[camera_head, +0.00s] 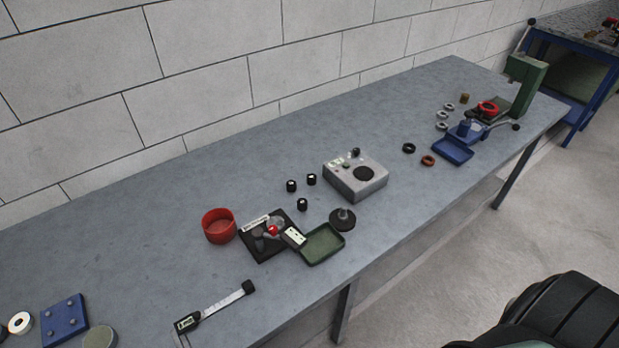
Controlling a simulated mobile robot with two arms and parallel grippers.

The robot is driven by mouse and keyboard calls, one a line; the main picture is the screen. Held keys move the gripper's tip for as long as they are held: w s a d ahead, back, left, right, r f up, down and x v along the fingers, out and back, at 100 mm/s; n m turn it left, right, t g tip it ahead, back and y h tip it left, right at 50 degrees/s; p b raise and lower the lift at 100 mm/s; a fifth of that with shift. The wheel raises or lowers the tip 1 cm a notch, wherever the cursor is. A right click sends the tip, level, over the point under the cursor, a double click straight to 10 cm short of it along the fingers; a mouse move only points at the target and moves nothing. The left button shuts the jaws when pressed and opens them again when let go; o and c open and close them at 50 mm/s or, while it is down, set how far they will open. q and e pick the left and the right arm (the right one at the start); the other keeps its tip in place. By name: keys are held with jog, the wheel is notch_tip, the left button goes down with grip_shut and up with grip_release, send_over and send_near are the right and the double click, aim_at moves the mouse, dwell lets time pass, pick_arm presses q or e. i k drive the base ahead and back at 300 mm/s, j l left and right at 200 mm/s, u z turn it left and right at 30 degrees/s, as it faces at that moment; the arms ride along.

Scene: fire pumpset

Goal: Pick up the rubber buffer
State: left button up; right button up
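Three small black cylinders with pale tops, which look like rubber buffers, stand on the grey workbench (150,235). One buffer is at the left (291,186), one at the back right (311,180) and one nearer the front (302,204). They stand apart from each other, left of a grey box with a dark round top opening (356,177). A black disc with a metal stud (343,221) lies in front of the box. I cannot tell for certain which piece the task names. Neither of my grippers is in view.
A red bowl (219,226), black test stand (262,244), green-lined tray (322,245) and caliper (212,310) are nearby. A white wall runs behind the bench.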

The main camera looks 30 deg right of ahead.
aim_at(311, 178)
jog(key=l+u, duration=0.35)
jog(key=l, duration=1.1)
